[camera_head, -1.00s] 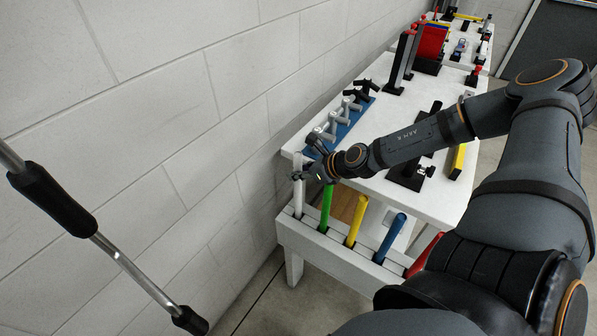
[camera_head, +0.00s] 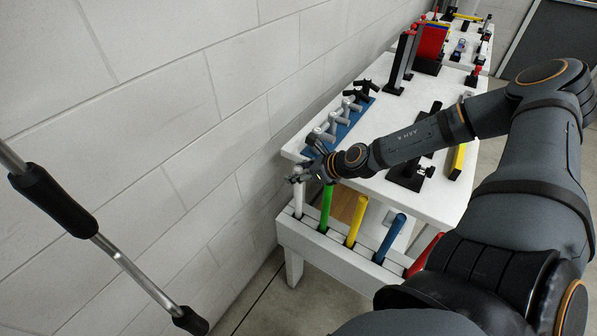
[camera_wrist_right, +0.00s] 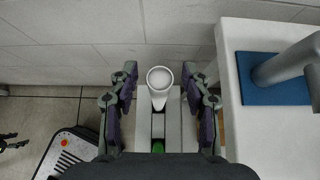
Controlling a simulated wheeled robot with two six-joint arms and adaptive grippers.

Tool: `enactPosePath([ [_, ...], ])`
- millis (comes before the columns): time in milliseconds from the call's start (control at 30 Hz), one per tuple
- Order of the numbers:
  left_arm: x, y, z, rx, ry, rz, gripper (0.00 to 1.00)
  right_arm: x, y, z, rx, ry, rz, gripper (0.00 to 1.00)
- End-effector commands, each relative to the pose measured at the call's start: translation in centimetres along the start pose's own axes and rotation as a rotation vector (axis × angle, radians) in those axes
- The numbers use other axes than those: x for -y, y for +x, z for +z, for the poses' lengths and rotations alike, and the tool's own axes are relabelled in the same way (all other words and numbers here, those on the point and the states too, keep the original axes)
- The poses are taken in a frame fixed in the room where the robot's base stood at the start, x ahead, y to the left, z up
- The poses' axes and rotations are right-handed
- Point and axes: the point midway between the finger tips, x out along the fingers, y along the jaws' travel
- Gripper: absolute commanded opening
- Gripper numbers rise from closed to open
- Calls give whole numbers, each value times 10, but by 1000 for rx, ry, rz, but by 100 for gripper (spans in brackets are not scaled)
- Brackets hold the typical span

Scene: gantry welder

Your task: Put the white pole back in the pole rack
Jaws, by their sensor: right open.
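The white pole (camera_head: 298,200) stands upright in the leftmost slot of the white pole rack (camera_head: 335,254), in front of the table. Its round top (camera_wrist_right: 160,77) shows between my right gripper's fingers in the right wrist view. My right gripper (camera_head: 299,176) is at the pole's upper end. In the wrist view its two fingers (camera_wrist_right: 160,93) are spread to either side, with a gap between each finger and the pole. The pole's lower end is hidden in the rack. My left gripper is not seen.
Green (camera_head: 326,208), yellow (camera_head: 356,221), blue (camera_head: 389,238) and red (camera_head: 424,256) poles stand in the same rack. A white table (camera_head: 432,200) with a blue clamp holder (camera_head: 345,127) is just behind. A block wall (camera_head: 150,120) is close on the left.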

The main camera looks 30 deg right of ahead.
Motion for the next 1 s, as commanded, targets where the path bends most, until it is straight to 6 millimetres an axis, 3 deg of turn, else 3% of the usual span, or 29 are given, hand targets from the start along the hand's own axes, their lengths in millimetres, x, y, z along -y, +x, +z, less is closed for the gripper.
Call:
enactPosePath([
  [167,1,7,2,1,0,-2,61,0,4,-6,0,0,0,48],
  [233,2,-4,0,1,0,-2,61,0,-2,3,0,0,0,48],
  [267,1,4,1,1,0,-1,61,0,2,-3,-1,0,0,48],
  [333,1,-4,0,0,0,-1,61,0,-2,3,0,0,0,48],
  [367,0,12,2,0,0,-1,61,0,8,-10,-1,1,0,48],
  [400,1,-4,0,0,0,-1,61,0,-2,3,0,0,0,48],
  [433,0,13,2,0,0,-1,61,0,8,-10,-1,1,0,48],
  [467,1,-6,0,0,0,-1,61,0,-4,5,0,-1,0,48],
  [500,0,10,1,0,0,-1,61,0,6,-8,0,0,0,48],
  [567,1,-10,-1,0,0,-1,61,1,-6,9,0,-1,0,48],
  [767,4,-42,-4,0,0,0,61,1,-27,35,0,0,0,48],
  [1000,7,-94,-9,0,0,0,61,1,-59,76,0,0,0,48],
])
